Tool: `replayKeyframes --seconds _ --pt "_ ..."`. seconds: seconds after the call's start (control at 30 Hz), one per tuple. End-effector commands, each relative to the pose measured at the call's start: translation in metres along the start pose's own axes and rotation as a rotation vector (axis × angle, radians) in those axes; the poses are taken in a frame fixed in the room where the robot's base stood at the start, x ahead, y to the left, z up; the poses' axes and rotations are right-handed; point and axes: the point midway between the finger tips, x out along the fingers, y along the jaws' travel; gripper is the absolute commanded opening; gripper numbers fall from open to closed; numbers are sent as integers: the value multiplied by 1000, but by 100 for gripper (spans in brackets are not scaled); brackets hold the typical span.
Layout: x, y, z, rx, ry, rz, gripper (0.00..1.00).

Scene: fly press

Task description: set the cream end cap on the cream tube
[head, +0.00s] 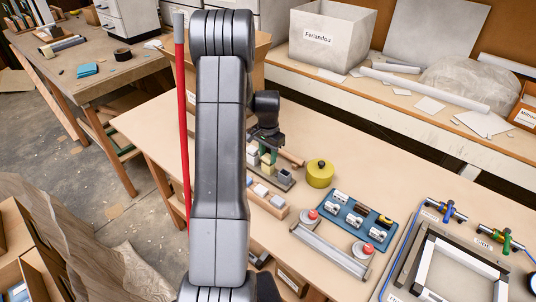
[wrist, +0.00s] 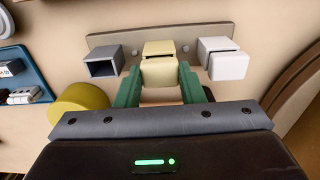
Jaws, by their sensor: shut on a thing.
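My gripper (wrist: 159,88) has green fingers and is shut on the cream end cap (wrist: 160,74), a small block with a rounded face. In the wrist view, the cream tube (wrist: 158,47) shows just behind the cap, in the middle of a row. The cap covers most of the tube's end and lines up with it closely. I cannot tell whether they touch. In the head view, my gripper (head: 268,146) is over the tube rack, and the arm and fingers partly hide the cap and tube.
A grey tube (wrist: 103,63) with an open end stands left of the cream tube, and a white tube (wrist: 222,62) stands right, both on a pale rack (wrist: 190,34). A yellow round tin (head: 320,173) is close beside the rack. A blue tray (head: 353,222) lies farther right.

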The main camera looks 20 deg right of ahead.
Motion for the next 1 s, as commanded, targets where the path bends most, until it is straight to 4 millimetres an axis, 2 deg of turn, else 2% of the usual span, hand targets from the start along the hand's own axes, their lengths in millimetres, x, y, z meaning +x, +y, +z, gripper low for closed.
replayKeyframes --seconds 0.33,0.37,0.47,0.5,0.67,0.73,1.0 --pt "0 0 0 0 0 0 15" --pt "0 0 0 0 0 0 39" --pt "0 0 0 0 0 0 59" --pt "0 0 0 0 0 0 60" --pt "0 0 0 0 0 0 60" --pt "0 0 0 0 0 0 68" --pt "0 0 0 0 0 0 68"
